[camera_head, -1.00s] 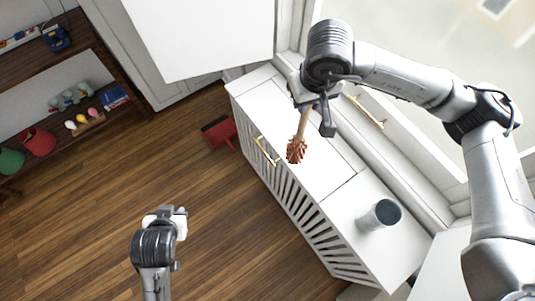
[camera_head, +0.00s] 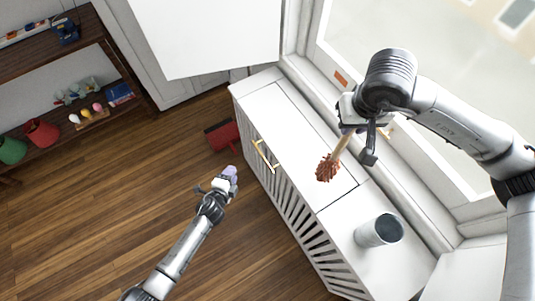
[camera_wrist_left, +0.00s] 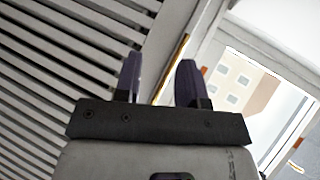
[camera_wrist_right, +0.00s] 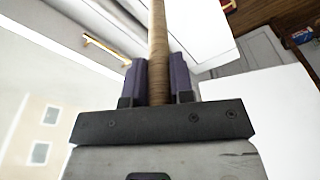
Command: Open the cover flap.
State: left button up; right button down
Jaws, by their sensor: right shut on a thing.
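The white cabinet's top carries a flat, closed rectangular panel (camera_head: 295,125), which looks like the cover flap. A gold bar handle (camera_head: 262,154) sits along its front edge, above the slatted front. My left gripper (camera_head: 231,173) is off the cabinet's front, apart from that handle. In the left wrist view its fingers (camera_wrist_left: 158,80) are open and empty, with a gold bar (camera_wrist_left: 172,70) seen beyond the gap. My right gripper (camera_head: 350,128) is shut on the wooden handle (camera_wrist_right: 158,50) of a brush with reddish-brown bristles (camera_head: 327,168), held above the cabinet top.
A grey cylindrical cup (camera_head: 380,231) stands on the cabinet's near end. A red dustpan-like object (camera_head: 222,136) is on the floor at the cabinet's front. A dark shelf (camera_head: 95,50) with toys and pots is at the far left. The wooden floor (camera_head: 120,200) is clear.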

aim_at(262, 154)
pick_arm(q)
jog(key=s+d+r+m+h, duration=0.2)
jog(key=d+r+m+h, duration=0.15)
jog(key=m+h, duration=0.2)
jog(key=shift+y, duration=0.35)
jog(key=b+x, duration=0.1)
jog(key=x, duration=0.3)
jog(key=b+x, duration=0.1)
jog(key=x, duration=0.3)
jog(key=f+b+x, duration=0.1)
jog(key=b+x, duration=0.1)
jog(key=x, duration=0.3)
jog(key=shift+s+d, duration=0.15)
jog(key=shift+s, duration=0.1)
jog(key=shift+c, duration=0.3)
grip_shut()
